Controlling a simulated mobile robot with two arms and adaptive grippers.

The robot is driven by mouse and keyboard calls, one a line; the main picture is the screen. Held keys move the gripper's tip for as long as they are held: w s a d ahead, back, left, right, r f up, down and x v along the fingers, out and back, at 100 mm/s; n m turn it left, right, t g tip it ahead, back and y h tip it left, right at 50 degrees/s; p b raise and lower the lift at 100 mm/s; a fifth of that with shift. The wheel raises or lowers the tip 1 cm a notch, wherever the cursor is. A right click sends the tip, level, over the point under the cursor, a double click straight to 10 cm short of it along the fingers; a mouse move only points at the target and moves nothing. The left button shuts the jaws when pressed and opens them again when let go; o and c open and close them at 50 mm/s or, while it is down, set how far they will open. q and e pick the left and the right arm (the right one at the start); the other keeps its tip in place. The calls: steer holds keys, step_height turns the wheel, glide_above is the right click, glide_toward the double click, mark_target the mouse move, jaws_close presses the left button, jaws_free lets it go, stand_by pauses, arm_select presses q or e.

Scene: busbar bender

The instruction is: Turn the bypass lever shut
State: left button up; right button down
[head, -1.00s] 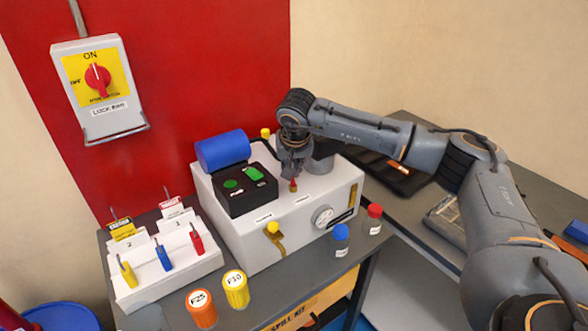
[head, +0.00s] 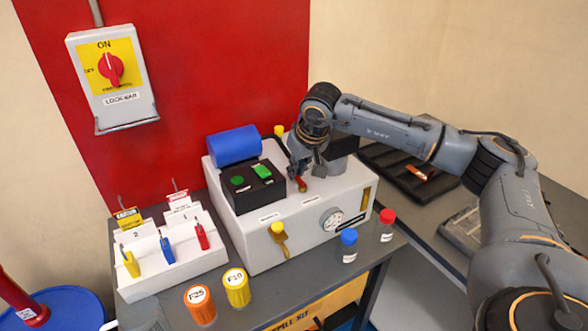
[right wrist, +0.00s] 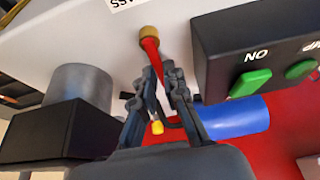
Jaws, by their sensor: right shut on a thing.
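The bypass lever (head: 301,184) is a small red handle on top of the white machine (head: 300,225), beside the black button box. In the right wrist view the lever (right wrist: 150,50) is a red bar with a brass-coloured pivot, running down between my fingers. My right gripper (right wrist: 162,75) is shut on the lever. In the head view the right gripper (head: 298,168) reaches it from above and hides part of it. My left gripper is out of view.
The black box (head: 253,190) with green buttons and a blue cylinder (head: 234,147) stand left of the lever. A grey cylinder (right wrist: 78,88) is close on the other side.

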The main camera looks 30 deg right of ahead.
steer(key=c, duration=1.4)
jaws_free()
steer(key=v, duration=1.2)
